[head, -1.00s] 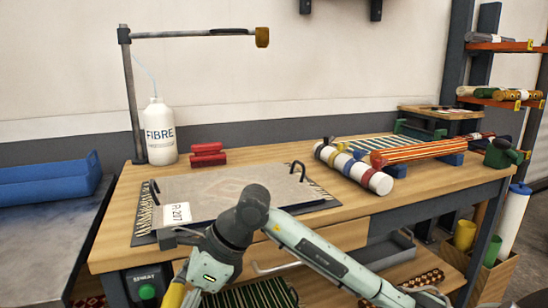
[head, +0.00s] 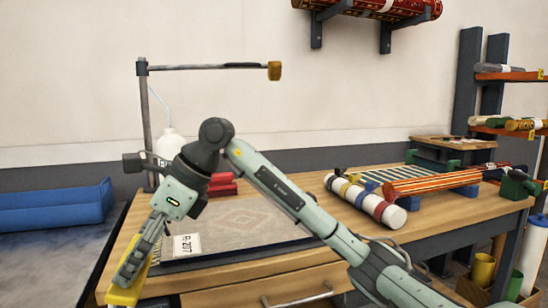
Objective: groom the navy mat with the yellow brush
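My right arm comes in from the right and reaches across the bench. Its gripper (head: 131,266) points down and left, off the bench's left front corner, and appears shut on the yellow brush (head: 122,296). The brush is partly cut off by the lower picture edge. A flat mat (head: 262,222) lies on the bench to the right, with a faded diamond pattern, dark edge and pale fringe. It looks greyish, and I cannot make out navy. A white P.207 label (head: 187,245) sits at its left front. My arm hides part of the mat. My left gripper is out of view.
A post with a lamp arm (head: 210,66) and a white bottle (head: 170,146) stand behind the mat. Red blocks (head: 221,186) lie near them. A rolled white bundle (head: 366,203) and an orange striped roll (head: 435,181) lie to the right. A blue bin (head: 55,205) is left.

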